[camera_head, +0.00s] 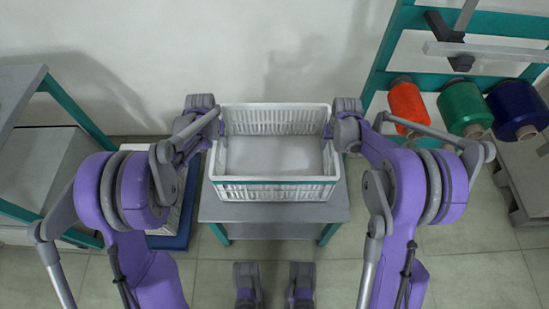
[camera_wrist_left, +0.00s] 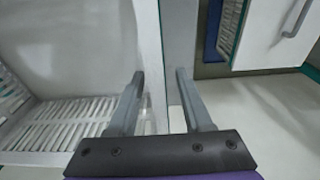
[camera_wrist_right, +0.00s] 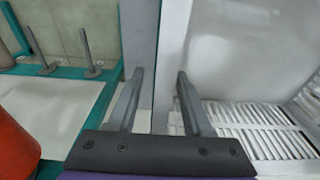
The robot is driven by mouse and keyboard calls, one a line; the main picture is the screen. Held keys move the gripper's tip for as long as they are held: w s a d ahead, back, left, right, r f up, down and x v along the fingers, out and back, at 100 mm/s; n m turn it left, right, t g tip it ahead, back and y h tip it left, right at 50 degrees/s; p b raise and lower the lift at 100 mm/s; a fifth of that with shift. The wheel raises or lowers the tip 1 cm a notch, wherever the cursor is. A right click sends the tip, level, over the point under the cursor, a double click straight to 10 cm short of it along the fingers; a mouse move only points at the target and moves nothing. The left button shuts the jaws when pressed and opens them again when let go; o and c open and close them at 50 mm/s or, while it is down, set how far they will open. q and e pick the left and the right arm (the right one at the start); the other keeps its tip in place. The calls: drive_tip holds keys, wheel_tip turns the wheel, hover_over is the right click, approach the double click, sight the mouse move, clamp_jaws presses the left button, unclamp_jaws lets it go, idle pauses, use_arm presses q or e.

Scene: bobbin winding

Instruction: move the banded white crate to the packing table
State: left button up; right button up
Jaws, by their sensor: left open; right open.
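The white slatted crate (camera_head: 277,191) with a teal band sits upright and empty on a small grey-topped table (camera_head: 270,212) with teal legs. My left gripper (camera_head: 219,126) is at the crate's left wall; in the left wrist view its open fingers (camera_wrist_left: 159,75) stand either side of the white wall's rim. My right gripper (camera_head: 329,131) is at the right wall; in the right wrist view its open fingers (camera_wrist_right: 160,74) stand either side of that rim. Neither is closed on the wall. Which surface is the packing table I cannot tell.
Another white crate stands on a blue base (camera_head: 168,242) at the left, partly behind my left arm. A grey shelf unit (camera_head: 20,90) with teal posts is at far left. A teal rack holds orange (camera_head: 407,104), green (camera_head: 463,106) and blue (camera_head: 514,106) spools at right. A wall is behind.

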use_arm(q)
drive_tip(key=shift+f, duration=0.2)
use_arm(e)
drive_tip(key=shift+f, duration=0.2)
use_arm(q)
clamp_jaws()
use_arm(e)
clamp_jaws()
idle(1.0)
